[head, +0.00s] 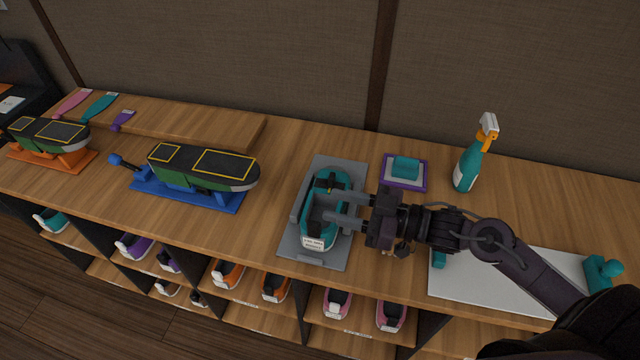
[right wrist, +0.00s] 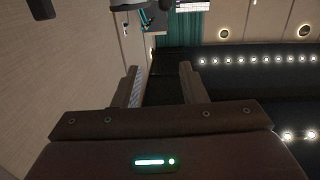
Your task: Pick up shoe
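A teal shoe (head: 312,230) with a white label at its heel sits on a grey tray (head: 352,172) on the wooden counter. My right gripper (head: 332,204) reaches in from the right, its two fingers spread apart over the shoe's opening. In the right wrist view the fingers (right wrist: 158,85) also stand apart, with no shoe visible between them. I cannot tell whether either finger touches the shoe. The gripper hides part of the shoe's right side. My left gripper is not in view.
A teal spray bottle (head: 467,166) and a purple-edged pad with a teal block (head: 405,171) stand behind my right arm. A white board (head: 510,280) lies to the right. A blue-based shoe-measuring stand (head: 195,180) is left. Several shoes sit on shelves below (head: 255,312).

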